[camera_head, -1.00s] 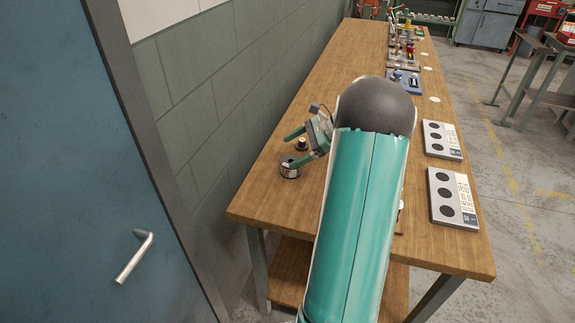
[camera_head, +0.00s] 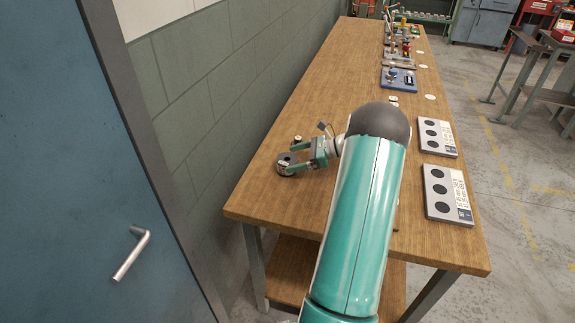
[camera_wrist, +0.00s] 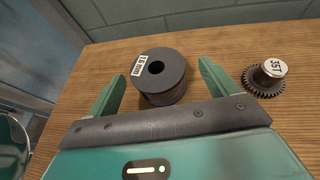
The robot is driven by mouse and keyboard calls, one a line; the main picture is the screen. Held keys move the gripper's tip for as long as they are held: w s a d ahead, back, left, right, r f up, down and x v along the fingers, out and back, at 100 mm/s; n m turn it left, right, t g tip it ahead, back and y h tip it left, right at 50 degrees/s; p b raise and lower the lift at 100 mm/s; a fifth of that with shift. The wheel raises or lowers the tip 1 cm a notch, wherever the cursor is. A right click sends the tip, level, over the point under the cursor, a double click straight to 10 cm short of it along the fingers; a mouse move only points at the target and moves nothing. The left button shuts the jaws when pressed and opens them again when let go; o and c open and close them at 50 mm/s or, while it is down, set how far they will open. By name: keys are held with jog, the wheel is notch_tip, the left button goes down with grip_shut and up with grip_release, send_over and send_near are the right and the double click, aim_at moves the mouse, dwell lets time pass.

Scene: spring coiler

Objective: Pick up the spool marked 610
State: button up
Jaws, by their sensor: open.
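A dark grey spool (camera_wrist: 175,78) with a centre hole and a white label sits on the wooden bench near its wall-side edge. The spool also shows in the head view (camera_head: 285,165), at the end of my gripper. My gripper (camera_wrist: 162,72) is open, with one finger to each side of the spool in the wrist view. I cannot tell whether either finger touches it. In the head view my gripper (camera_head: 291,157) partly covers the spool.
A dark gear (camera_wrist: 263,84) with a light top marked "35T" stands close beside the right finger. Two grey panels (camera_head: 437,137) (camera_head: 437,192) with black discs lie along the bench's right side. A blue fixture (camera_head: 398,78) stands farther back. The wall borders the left.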

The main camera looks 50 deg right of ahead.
aim_at(284, 161)
jog(key=x, duration=0.5)
jog(key=shift+s+a+f, duration=0.1)
jog(key=shift+a, duration=0.1)
jog(key=c, duration=1.3)
